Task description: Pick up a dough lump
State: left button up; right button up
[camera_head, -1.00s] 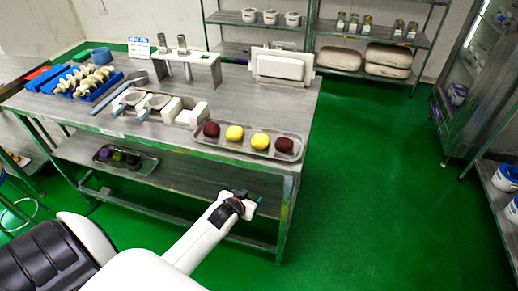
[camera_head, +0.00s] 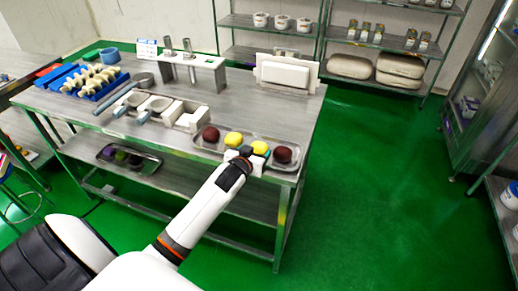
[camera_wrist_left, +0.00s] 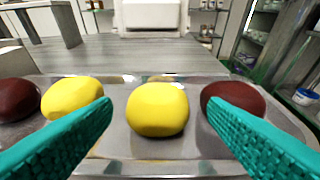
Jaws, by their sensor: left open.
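Dough lumps lie in a row on a metal tray (camera_head: 207,147) at the table's front right: a dark red lump (camera_head: 210,134), a yellow lump (camera_head: 233,139), a second yellow lump (camera_head: 260,148) and a dark red lump (camera_head: 283,155) at the right end. My left gripper (camera_head: 248,154) is at the tray's front edge, open and empty. In the left wrist view its teal fingers (camera_wrist_left: 165,115) spread on either side of the second yellow lump (camera_wrist_left: 157,109), which sits beyond them, apart from both. The right finger overlaps the right red lump (camera_wrist_left: 234,98) in that view. My right gripper is not in view.
White blocks and metal scoops (camera_head: 157,104) lie left of the tray. A metal stand (camera_head: 206,62) and a white board (camera_head: 284,75) stand at the back. A lower shelf tray (camera_head: 146,165) holds more lumps. The green floor to the right is clear.

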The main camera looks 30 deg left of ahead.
aim_at(256, 152)
pick_arm(q)
jog(key=shift+s+f+x, duration=0.1)
jog(key=shift+f+x, duration=0.05)
jog(key=shift+x, duration=0.6)
jog(key=shift+s+f+x, duration=0.1)
jog(key=shift+f+x, duration=0.05)
jog(key=shift+x, duration=0.65)
jog(key=shift+s+f+x, duration=0.1)
jog(key=shift+f+x, duration=0.1)
jog(key=shift+x, duration=0.55)
jog(key=shift+w+a, duration=0.1)
jog(key=shift+c, duration=0.6)
jog(key=c, duration=0.7)
jog(key=shift+o, duration=0.2)
jog(key=shift+r, duration=0.1)
